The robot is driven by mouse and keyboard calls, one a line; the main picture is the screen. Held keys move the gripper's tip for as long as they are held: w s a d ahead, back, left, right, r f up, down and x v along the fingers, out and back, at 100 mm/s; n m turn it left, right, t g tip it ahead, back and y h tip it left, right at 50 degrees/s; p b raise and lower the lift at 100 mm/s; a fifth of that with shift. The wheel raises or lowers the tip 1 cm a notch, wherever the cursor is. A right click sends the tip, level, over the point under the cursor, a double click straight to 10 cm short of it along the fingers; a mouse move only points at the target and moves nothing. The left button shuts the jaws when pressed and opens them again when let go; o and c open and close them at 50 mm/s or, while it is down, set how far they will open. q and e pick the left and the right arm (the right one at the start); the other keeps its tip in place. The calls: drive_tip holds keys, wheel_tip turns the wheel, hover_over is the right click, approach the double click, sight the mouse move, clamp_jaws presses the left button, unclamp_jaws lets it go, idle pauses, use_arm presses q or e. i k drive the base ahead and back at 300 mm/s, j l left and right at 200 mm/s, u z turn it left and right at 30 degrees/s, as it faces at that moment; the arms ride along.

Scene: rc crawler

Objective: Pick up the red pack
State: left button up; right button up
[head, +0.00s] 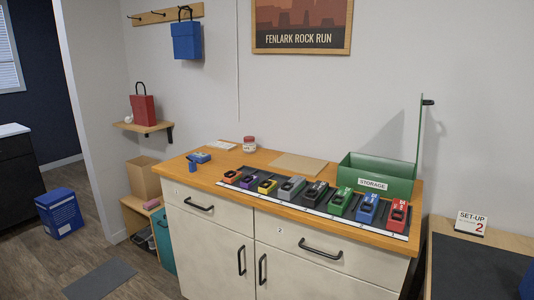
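A red pack (398,214) stands at the right end of a row of coloured packs on the wooden counter top. It lies in a dark tray strip (312,205) along the counter's front. A blue pack (367,208) is just left of it, with a green pack (341,201) further left. Neither of my grippers shows in the head view.
A green box labelled STORAGE (378,171) stands behind the row's right part. A red bag (142,107) sits on a wall shelf at left. Small blue items (199,157), a jar (249,144) and a tan board (299,163) lie behind the row. A SET-UP 2 sign (471,222) stands right.

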sight(396, 220)
drive_tip(key=l+z, duration=0.3)
drive_tip(key=l, duration=0.3)
drive_tip(key=l+z, duration=0.25)
drive_tip(key=l, duration=0.35)
drive_tip(key=i+j+z, duration=0.15)
drive_tip(key=j, duration=0.45)
drive_tip(key=i+j+z, duration=0.15)
drive_tip(key=j, duration=0.5)
drive_tip(key=j+z, duration=0.15)
drive_tip(key=j, duration=0.45)
drive_tip(key=i+j, duration=0.15)
drive_tip(key=i, duration=0.4)
drive_tip(key=z, duration=0.05)
